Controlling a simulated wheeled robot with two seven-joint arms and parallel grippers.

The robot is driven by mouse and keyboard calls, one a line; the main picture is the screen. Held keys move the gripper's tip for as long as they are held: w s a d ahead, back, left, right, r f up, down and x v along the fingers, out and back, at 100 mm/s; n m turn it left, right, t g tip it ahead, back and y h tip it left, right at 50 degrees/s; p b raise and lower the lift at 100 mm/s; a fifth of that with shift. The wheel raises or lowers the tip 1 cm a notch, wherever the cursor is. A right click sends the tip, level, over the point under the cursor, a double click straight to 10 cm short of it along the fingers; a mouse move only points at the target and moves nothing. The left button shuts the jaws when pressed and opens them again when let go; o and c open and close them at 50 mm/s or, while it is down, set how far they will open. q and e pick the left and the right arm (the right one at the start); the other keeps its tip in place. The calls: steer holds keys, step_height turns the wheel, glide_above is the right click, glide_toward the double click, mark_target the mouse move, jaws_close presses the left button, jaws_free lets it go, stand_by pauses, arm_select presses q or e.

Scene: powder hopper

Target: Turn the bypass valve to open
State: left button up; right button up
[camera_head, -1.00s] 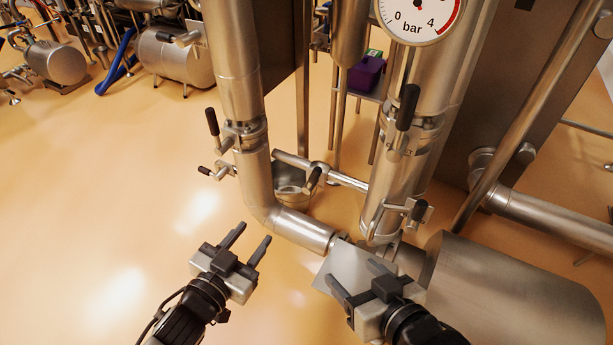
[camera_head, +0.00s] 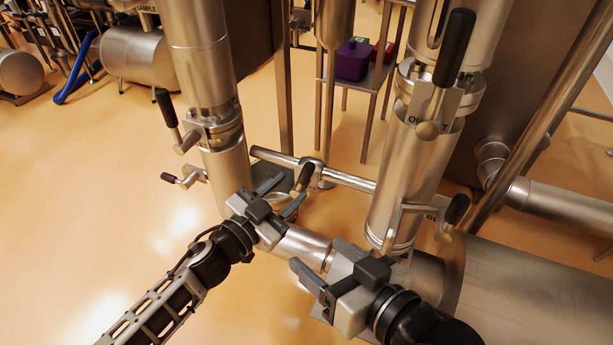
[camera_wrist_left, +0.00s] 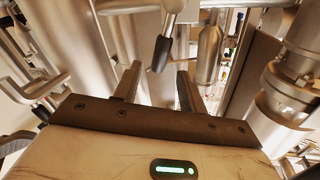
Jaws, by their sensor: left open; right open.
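A thin horizontal cross pipe (camera_head: 345,180) joins the two upright pipes, and a small valve with a black-gripped handle (camera_head: 305,177) sits on it. I take this as the bypass valve; no label on it is readable. My left gripper (camera_head: 284,194) is open and empty, just in front of and slightly below the handle. In the left wrist view the black handle (camera_wrist_left: 160,54) hangs ahead, between the two finger directions and beyond the tips, apparently untouched. My right gripper (camera_head: 327,263) is open and empty, lower right, in front of the lower pipe.
The left upright pipe (camera_head: 205,60) carries black-handled levers (camera_head: 166,108). The right upright pipe carries a large lever (camera_head: 455,48) and a smaller one (camera_head: 457,210). A steel tank (camera_head: 530,290) fills the lower right. Floor at left is clear.

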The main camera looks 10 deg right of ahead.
mark_target(303, 176)
arm_select(q)
steer(key=b+x, duration=0.1)
steer(key=x, duration=0.5)
steer(key=shift+f+b, duration=0.1)
steer(key=shift+b, duration=0.3)
steer(key=shift+w+d, duration=0.3)
steer(key=shift+w, duration=0.1)
arm_select(e)
steer(key=shift+w+a+r+m+t+y, duration=0.15)
steer(key=shift+a+r+m+t+y, duration=0.25)
steer(key=shift+m, duration=0.1)
arm_select(q)
jaws_close()
